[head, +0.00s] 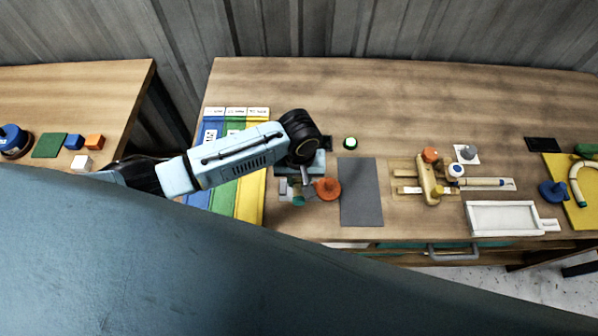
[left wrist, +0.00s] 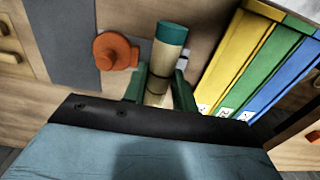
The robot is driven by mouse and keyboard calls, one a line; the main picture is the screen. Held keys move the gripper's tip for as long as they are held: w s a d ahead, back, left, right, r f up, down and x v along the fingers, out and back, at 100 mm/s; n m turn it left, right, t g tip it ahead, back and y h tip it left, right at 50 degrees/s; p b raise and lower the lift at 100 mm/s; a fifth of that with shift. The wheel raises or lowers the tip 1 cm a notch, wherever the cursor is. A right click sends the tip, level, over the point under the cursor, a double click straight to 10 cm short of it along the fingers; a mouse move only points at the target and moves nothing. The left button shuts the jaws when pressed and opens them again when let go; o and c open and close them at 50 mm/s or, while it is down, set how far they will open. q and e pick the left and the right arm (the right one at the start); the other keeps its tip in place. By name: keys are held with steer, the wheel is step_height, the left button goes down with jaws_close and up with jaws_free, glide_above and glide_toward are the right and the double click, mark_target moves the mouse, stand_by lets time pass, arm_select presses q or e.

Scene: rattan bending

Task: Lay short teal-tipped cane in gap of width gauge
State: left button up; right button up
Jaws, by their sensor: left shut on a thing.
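My left gripper (left wrist: 158,90) is shut on the short teal-tipped cane (left wrist: 171,36), a pale stick with a dark band, held between its green fingers in the left wrist view. In the head view my left gripper (head: 302,182) is over the front left of the main table, right of the coloured bins, and the cane's teal end (head: 299,200) shows only as a small patch. A wooden fixture (head: 431,181) with pale strips lies right of the grey mat; I cannot tell for sure whether it is the width gauge. My right gripper is not in view.
An orange knob-like piece (head: 328,188) stands just right of the gripper. The grey mat (head: 361,192) is bare. Yellow, green and blue bins (head: 250,198) stand at the left. A white tray (head: 502,234) lies front right. The table's back is mostly clear.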

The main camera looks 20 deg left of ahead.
arm_select(q)
steer(key=shift+f, duration=0.55)
step_height(320, 180, down, 4)
steer(key=b, duration=0.4)
steer(key=shift+f, duration=0.2)
steer(key=shift+f+b, duration=0.55)
steer(key=shift+b, duration=0.3)
steer(key=o, duration=1)
steer(key=shift+o, duration=0.2)
